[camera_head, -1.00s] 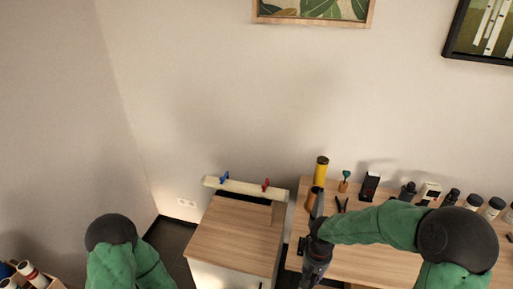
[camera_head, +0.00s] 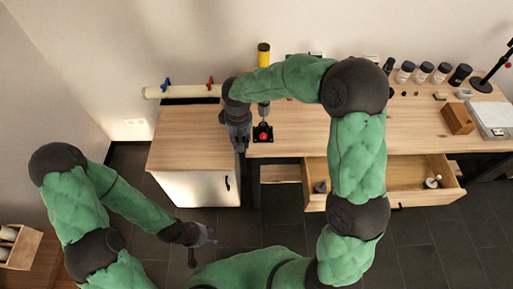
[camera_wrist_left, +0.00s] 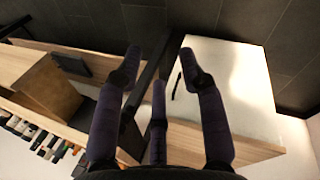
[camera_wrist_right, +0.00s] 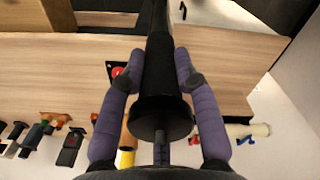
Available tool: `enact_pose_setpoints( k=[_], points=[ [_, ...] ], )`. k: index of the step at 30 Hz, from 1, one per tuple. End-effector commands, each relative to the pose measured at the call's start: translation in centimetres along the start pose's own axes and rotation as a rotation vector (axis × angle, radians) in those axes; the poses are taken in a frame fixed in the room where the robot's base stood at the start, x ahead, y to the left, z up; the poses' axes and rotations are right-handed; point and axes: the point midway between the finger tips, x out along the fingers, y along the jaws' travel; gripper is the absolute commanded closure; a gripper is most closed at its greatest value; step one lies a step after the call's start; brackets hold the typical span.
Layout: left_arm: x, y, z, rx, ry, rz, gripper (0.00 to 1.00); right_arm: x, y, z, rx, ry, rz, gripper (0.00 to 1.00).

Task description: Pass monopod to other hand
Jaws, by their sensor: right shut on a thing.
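The monopod (camera_wrist_right: 160,75) is a black cylinder with a wide round end, seen lengthwise in the right wrist view. My right gripper (camera_wrist_right: 159,65) is shut around it. In the head view my right gripper (camera_head: 240,140) is over the front edge where the cabinet and table meet; the monopod is hard to make out there. My left gripper (camera_head: 207,237) is lower in the picture, in front of the cabinet and apart from the monopod. In the left wrist view the left gripper (camera_wrist_left: 162,60) has its fingers spread with nothing between them.
The wooden table (camera_head: 430,120) holds several jars, a yellow cylinder (camera_head: 263,52) and a black piece with a red top (camera_head: 263,133). An open drawer (camera_head: 400,178) juts out below. The white cabinet (camera_head: 190,189) stands left of it. The floor in front is clear.

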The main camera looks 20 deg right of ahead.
Motion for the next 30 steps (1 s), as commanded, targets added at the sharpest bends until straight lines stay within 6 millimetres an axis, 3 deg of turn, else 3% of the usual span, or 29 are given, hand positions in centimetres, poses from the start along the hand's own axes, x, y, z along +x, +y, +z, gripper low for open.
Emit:
enact_pose_setpoints(
  k=[6, 14, 16, 19, 23, 30],
  points=[
    [0.0, 0.0, 0.0, 0.0, 0.0, 0.0, 0.6, -2.9, -2.8, -3.7, -0.173, 0.005, 0.001, 1.0],
    [0.0, 0.0, 0.0, 0.0, 0.0, 0.0, 0.6, -4.8, -4.8, -6.1, -0.296, 0.002, 0.001, 1.0],
    [0.0, 0.1, 0.0, 0.004, -0.001, 0.001, 0.4, -5.0, -5.0, -6.3, -0.31, 0.0, 0.001, 1.0],
    [0.1, 0.7, -0.1, 0.05, -0.013, 0.007, 0.36, -5.1, -5.1, -6.5, -0.318, 0.001, 0.0, 1.0],
    [0.4, 2.8, -0.1, 0.225, -0.069, 0.027, 0.36, -5.2, -5.1, -6.5, -0.318, 0.001, 0.0, 1.0],
    [0.3, 7.4, 0.4, 0.8, -0.252, 0.012, 0.36, -5.2, -5.0, -6.5, -0.317, 0.002, 0.001, 1.0]
  ],
)
